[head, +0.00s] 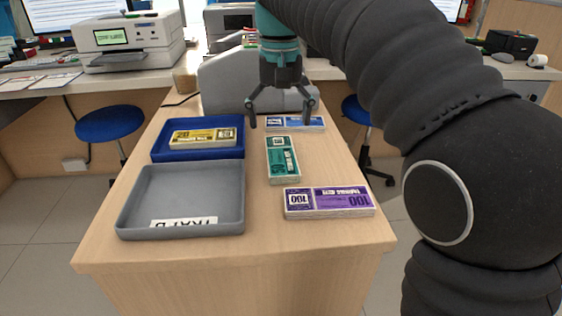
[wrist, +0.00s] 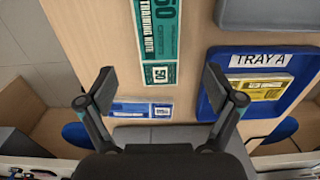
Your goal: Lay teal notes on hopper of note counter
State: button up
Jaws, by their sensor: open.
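The teal notes (head: 283,160) lie flat as a bundle on the wooden counter, right of the trays; they also show in the wrist view (wrist: 157,35). My gripper (head: 281,121) is open and empty, pointing down above the counter, beyond the teal notes and near the blue notes (head: 295,123). In the wrist view, the near end of the teal bundle lies between the open fingers (wrist: 159,74), below them. A grey machine (head: 225,80), which looks like the note counter, stands at the far end. My gripper partly covers it, and its hopper cannot be made out.
Purple notes (head: 330,202) lie at the front right. A grey tray (head: 125,205) stands empty at front left. Behind it is the blue tray (head: 240,150) with yellow notes (head: 203,138). Blue stools (head: 108,123) stand beside the counter. Bare counter shows around the teal notes.

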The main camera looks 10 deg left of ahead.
aim_at(281, 154)
jog(key=shift+w+d+f+b, duration=0.1)
jog(key=shift+f+b, duration=0.25)
jog(key=shift+f, duration=1.55)
jog(key=shift+w+f+b, duration=0.1)
jog(key=shift+f+b, duration=0.25)
jog(key=shift+f, duration=1.5)
jog(key=shift+r, duration=0.1)
jog(key=c, duration=1.4)
